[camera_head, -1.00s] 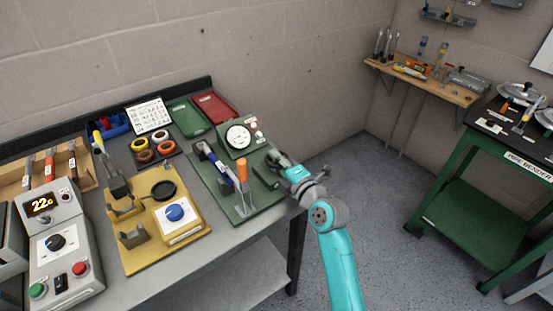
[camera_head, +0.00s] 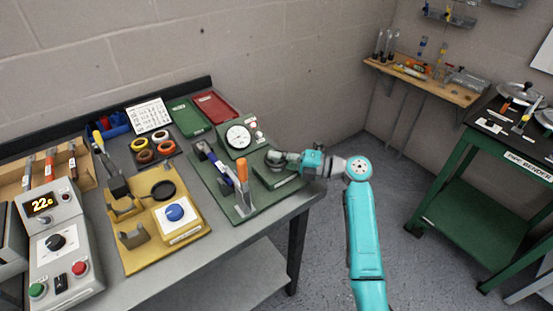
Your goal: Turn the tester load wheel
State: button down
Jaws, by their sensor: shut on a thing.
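The tester stands on a green base plate (camera_head: 226,200) near the right end of the grey bench. It has a round white dial gauge (camera_head: 238,136) at its back and a low green block (camera_head: 279,180) at its right. The load wheel (camera_head: 273,156) is a small dark grey round part above that block, largely hidden by my fingers. My gripper (camera_head: 279,158) reaches in from the right, low and nearly level, and is shut on the wheel. The small view does not show the finger contact clearly.
A lever clamp with an orange handle (camera_head: 242,169) and a blue-handled part (camera_head: 209,152) stand just left of my gripper. A yellow fixture plate (camera_head: 150,258) and a grey control unit (camera_head: 60,250) lie further left. Open floor lies right of the bench.

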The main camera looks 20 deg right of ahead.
jog(key=n+g+y, duration=0.1)
jog(key=n+g, duration=0.1)
jog(key=g, duration=0.1)
jog(key=n+g+y, duration=0.1)
jog(key=n+g, duration=0.1)
jog(key=g, duration=0.1)
jog(key=shift+w, duration=0.1)
jog(key=shift+n+g+y, duration=0.3)
jog(key=shift+n+g, duration=1.2)
jog(key=shift+g, duration=0.7)
jog(key=c, duration=1.5)
grip_release()
jog(key=shift+r, duration=0.1)
